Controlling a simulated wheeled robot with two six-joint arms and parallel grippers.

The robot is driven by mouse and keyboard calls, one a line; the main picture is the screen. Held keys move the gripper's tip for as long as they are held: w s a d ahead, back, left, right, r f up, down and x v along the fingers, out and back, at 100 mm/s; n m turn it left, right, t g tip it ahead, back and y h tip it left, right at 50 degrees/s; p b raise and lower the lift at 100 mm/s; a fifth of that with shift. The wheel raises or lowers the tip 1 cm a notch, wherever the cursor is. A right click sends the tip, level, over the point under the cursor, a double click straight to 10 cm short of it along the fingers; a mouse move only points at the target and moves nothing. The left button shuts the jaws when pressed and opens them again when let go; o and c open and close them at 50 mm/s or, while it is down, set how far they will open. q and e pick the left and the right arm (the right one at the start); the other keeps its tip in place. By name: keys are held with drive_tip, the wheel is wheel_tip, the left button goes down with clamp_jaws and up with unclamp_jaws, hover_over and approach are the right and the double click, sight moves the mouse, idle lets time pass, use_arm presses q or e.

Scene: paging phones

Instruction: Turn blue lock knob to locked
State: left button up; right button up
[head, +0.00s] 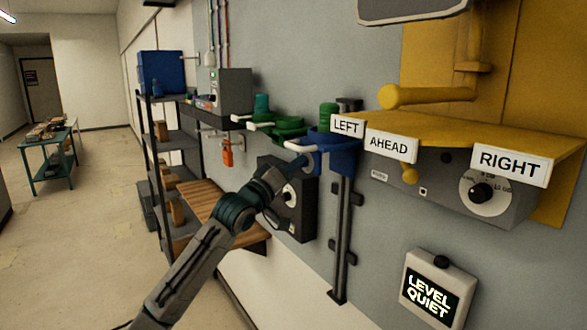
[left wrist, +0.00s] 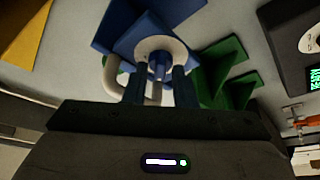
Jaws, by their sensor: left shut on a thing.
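The blue lock knob (left wrist: 158,66) sits in front of a pale round plate (left wrist: 152,46) on the blue unit (left wrist: 128,24), in the left wrist view. My left gripper (left wrist: 160,82) comes at it from below, with one dark finger on each side, shut on the knob. In the head view the blue unit (head: 340,158) is below the LEFT sign, and my left gripper (head: 303,168) reaches its near side. The knob is hidden there by the gripper. The knob's marking is too small to read. My right gripper is not in view.
A pale curved handle (left wrist: 112,84) is close beside the left finger. Green units (head: 288,127) stand just behind the blue one. A black box with a dial (head: 293,200) is below my gripper. A yellow shelf (head: 470,135) with signs is to the right.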

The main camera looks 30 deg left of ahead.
use_arm(q)
drive_tip(key=m+g+h+b, duration=0.1)
drive_tip(key=m+h+b, duration=0.2)
drive_tip(key=m+b, duration=0.4)
drive_tip(key=m+g+h+b, duration=0.2)
drive_tip(key=m+h+b, duration=0.2)
drive_tip(key=m+b, duration=0.4)
drive_tip(key=m+g+h+b, duration=0.1)
drive_tip(key=m+h+b, duration=0.2)
drive_tip(key=m+b, duration=0.4)
drive_tip(key=shift+w+a+m+g+h, duration=0.1)
drive_tip(key=shift+a+m+g+h, duration=0.1)
drive_tip(key=shift+m, duration=0.4)
drive_tip(key=shift+w+a+m+g+h, duration=0.1)
drive_tip(key=shift+a+m+g+h, duration=0.1)
drive_tip(key=shift+m, duration=0.4)
drive_tip(key=o, duration=0.7)
